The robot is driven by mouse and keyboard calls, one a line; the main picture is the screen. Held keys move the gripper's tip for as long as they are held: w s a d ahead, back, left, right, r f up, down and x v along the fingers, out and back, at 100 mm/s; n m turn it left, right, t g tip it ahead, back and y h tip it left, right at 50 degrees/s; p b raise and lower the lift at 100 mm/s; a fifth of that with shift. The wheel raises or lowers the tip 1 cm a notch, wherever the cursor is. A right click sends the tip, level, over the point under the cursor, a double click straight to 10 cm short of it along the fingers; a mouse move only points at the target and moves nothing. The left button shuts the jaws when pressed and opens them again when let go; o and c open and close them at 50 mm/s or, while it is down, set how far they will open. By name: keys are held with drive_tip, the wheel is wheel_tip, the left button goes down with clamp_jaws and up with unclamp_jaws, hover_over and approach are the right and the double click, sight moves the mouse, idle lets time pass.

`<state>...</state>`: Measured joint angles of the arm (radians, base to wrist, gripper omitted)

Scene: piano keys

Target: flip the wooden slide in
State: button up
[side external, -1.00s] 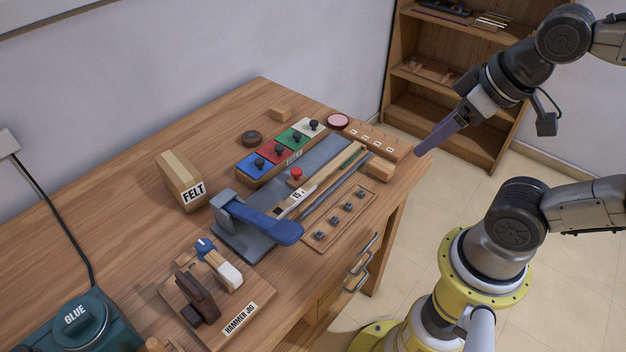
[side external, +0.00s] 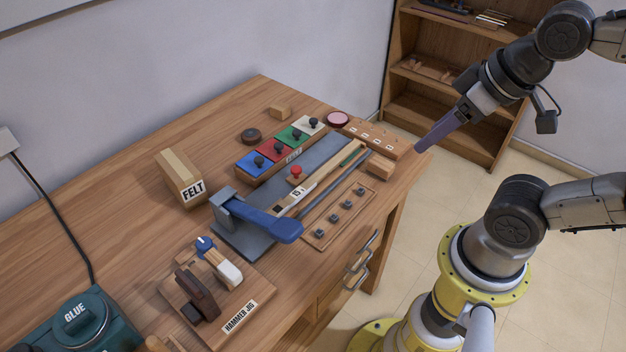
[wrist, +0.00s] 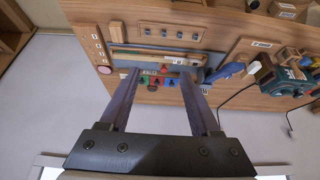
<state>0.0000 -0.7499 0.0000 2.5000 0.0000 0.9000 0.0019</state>
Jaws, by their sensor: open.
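I cannot tell for certain which part is the wooden slide. A pale wooden bar (side external: 314,184) marked 15, with a red knob (side external: 296,171), lies along the grey bed of a fixture with a blue lever (side external: 272,226). A hammer jig (side external: 238,307) at the front left carries a dark brown wooden piece (side external: 197,296) and a pale piece with a blue knob (side external: 221,262). My gripper (side external: 424,146) is open and empty, in the air off the table's right corner. In the wrist view its two purple fingers (wrist: 160,78) are spread apart, with the bench beyond.
Coloured blocks with black knobs (side external: 278,149) stand behind the bed. A felt block (side external: 180,180) and glue pot (side external: 78,322) stand at left. A small plate with several pegs (side external: 338,219) lies along the front edge. The table's back left is clear.

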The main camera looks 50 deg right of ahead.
drive_tip(key=shift+c, duration=1.2)
drive_tip(key=shift+s+a+m, duration=0.15)
drive_tip(key=shift+m, duration=0.35)
drive_tip(key=shift+c, duration=1.1)
drive_tip(key=w+a+r+m, duration=0.1)
drive_tip(key=w+r+m+y, duration=0.1)
drive_tip(key=r, duration=0.1)
drive_tip(key=shift+a+m, duration=0.3)
drive_tip(key=shift+a, duration=0.1)
clamp_jaws()
drive_tip(key=w+m+g+y, duration=0.35)
drive_tip(key=w+m, duration=0.55)
drive_tip(key=w, duration=0.7)
drive_tip(key=w+d+f+m+y, duration=0.1)
drive_tip(key=w+d+f+m, duration=0.2)
drive_tip(key=d+f, duration=0.3)
drive_tip(key=w+d+f+m+y, duration=0.2)
drive_tip(key=w+d+f+m, duration=0.2)
drive_tip(key=d+f, duration=0.3)
wheel_tip(320, 180, down, 4)
drive_tip(key=shift+w+d+r+g, duration=0.1)
drive_tip(key=shift+w+d+g, duration=0.3)
drive_tip(key=shift+w, duration=0.35)
drive_tip(key=shift+a+y, duration=0.1)
drive_tip(key=shift+y, duration=0.15)
